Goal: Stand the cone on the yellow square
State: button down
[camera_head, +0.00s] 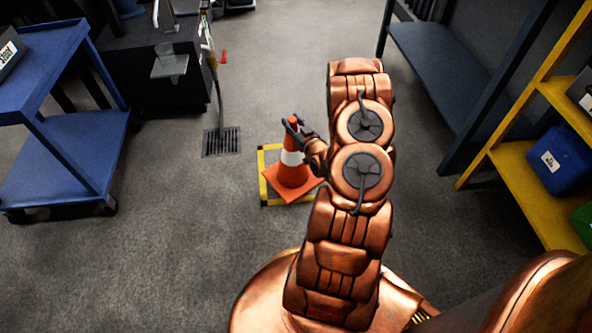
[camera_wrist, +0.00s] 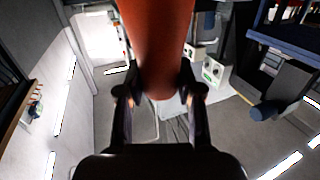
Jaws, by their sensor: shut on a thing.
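An orange cone (camera_head: 293,171) with a white band and a square orange base is upright at the yellow square (camera_head: 264,186), whose outline with black marks shows on the floor around it. The cone overlaps the square in the picture; I cannot tell whether its base touches the floor. My gripper (camera_head: 293,124) is shut on the cone's upper part, just below the tip. In the wrist view the cone (camera_wrist: 158,45) fills the top middle, between the two fingers of my gripper (camera_wrist: 160,95).
A floor drain (camera_head: 221,142) lies left of the square. A blue cart (camera_head: 62,165) stands at the left. A blue bench (camera_head: 455,80) and a yellow shelf (camera_head: 520,165) with bins stand at the right. The grey floor around the square is clear.

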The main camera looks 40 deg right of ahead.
jog(key=s+d+f+m+h, duration=0.1)
jog(key=s+d+f+h, duration=0.15)
jog(key=s, duration=0.55)
jog(key=w+d+f+b, duration=0.2)
jog(key=w, duration=0.5)
jog(key=w+d+f+b, duration=0.2)
jog(key=w+d+f, duration=0.1)
jog(key=w, duration=0.4)
jog(key=shift+d+g, duration=0.2)
jog(key=shift+g, duration=0.2)
jog(key=shift+w+y, duration=0.1)
jog(key=shift+y, duration=0.15)
jog(key=c, duration=0.7)
grip_release()
jog(key=shift+f, duration=0.15)
jog(key=shift+c, duration=0.2)
